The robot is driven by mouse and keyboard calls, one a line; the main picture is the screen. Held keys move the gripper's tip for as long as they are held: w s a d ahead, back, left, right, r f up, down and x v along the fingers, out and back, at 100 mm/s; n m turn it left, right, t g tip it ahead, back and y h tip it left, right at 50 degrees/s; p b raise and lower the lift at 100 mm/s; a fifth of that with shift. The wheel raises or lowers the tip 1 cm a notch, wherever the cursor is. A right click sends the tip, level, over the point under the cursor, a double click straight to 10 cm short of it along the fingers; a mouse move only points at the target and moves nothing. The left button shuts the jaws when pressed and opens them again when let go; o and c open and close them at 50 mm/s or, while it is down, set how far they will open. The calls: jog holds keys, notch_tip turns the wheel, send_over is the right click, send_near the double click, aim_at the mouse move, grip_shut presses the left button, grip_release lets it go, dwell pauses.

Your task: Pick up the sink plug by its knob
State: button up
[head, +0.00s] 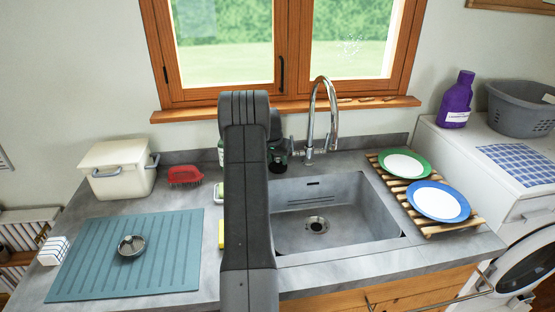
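The sink plug (131,246) looks like a small round metal disc with a raised knob on top. It lies on the ribbed teal drainer mat (180,235) at the left of the counter, with clear mat around it. My dark arm stands upright across the middle of the head view, to the right of the plug. I cannot make out my gripper's fingers, and nothing is seen touching the plug. The sink basin (345,232) is right of my arm, with a dark round drain (316,225) in its floor.
A white block with slots (54,251) stands at the mat's left edge. A cream bin (119,170) and red brush (185,175) are behind it. A yellow sponge (221,234) is partly hidden by my arm. Right of the sink, plates (438,202) sit on a wooden rack (430,226).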

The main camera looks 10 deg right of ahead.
aim_at(277, 159)
grip_shut()
jog(key=shift+r, duration=0.1)
jog(key=shift+r+p, duration=2)
jog(key=shift+r, duration=1.95)
jog(key=shift+f, duration=0.1)
